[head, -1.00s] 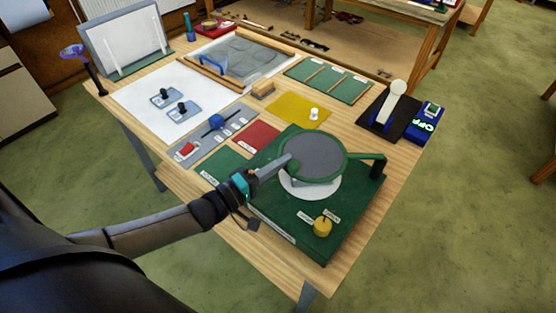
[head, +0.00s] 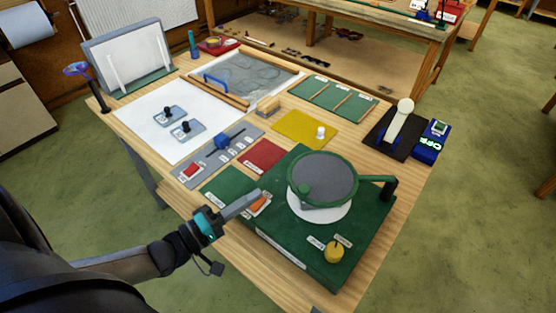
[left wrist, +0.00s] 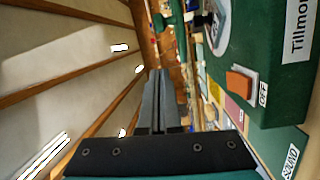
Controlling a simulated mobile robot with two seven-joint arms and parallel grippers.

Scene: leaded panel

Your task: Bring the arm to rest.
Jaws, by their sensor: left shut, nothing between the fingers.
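My left gripper (head: 250,198) is shut and empty in the head view, above the near-left edge of the green machine base (head: 310,258). It is apart from the round grey disc with the green rim (head: 323,178). An orange switch (head: 259,204) on the base lies just under the fingertips. In the left wrist view my closed fingers (left wrist: 158,85) point ahead into open air, and the orange switch (left wrist: 240,82) with its OFF label shows to their right. My right gripper is not in view.
The wooden table holds a white sheet (head: 150,122), a red mat (head: 262,156), a yellow mat (head: 303,127) and a lamp-like white lever (head: 398,120) on a black base. A yellow knob (head: 334,252) stands at the base's near corner. Free air lies left of the table.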

